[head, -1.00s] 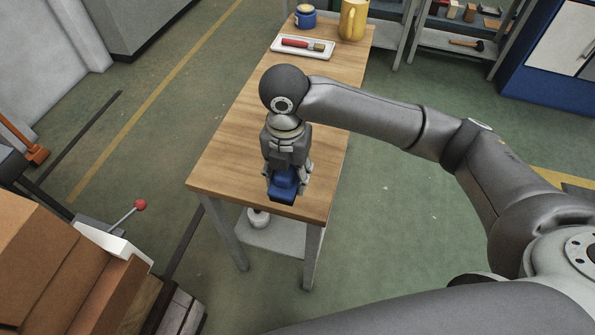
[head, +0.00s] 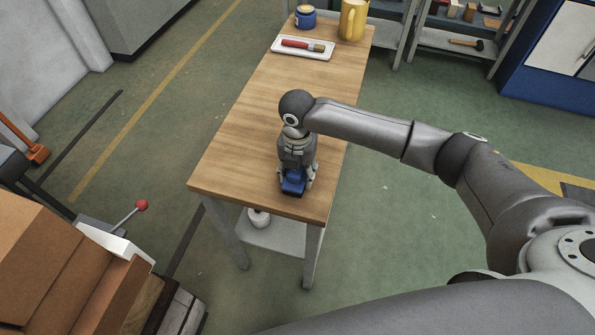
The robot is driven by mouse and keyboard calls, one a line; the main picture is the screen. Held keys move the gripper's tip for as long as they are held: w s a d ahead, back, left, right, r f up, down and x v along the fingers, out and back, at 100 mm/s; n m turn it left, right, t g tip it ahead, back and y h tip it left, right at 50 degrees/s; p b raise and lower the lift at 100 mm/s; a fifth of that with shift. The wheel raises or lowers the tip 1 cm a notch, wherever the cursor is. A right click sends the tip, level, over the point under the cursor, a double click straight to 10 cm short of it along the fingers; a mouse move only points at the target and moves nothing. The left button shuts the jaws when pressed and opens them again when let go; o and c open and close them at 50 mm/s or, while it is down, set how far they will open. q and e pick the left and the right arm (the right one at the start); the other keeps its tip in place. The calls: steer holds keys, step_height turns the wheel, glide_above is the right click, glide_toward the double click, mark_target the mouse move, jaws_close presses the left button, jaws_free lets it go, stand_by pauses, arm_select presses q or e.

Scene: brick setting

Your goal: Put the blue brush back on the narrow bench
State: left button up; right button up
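The narrow bench (head: 235,150) has a wooden top and grey metal legs and runs away from me up the middle of the head view. My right gripper (head: 296,180) points down over its near end. It is shut on the blue brush (head: 293,184), whose blue body shows between and in front of the fingers. The rest of the brush is hidden by the gripper. The brush is at or just above the bench top; I cannot tell if it touches. My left gripper is not in view.
At the bench's far end are a white tray (head: 277,50) with a red-handled brush (head: 302,44), a blue pot (head: 305,18) and a yellow jug (head: 353,20). The bench's middle is clear. Brown boxes (head: 60,270) stand at lower left.

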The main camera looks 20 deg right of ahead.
steer(key=o, duration=1)
steer(key=shift+f, duration=0.1)
steer(key=shift+c, duration=0.2)
step_height(320, 180, up, 12)
steer(key=shift+r+b, duration=0.2)
steer(key=shift+b, duration=0.2)
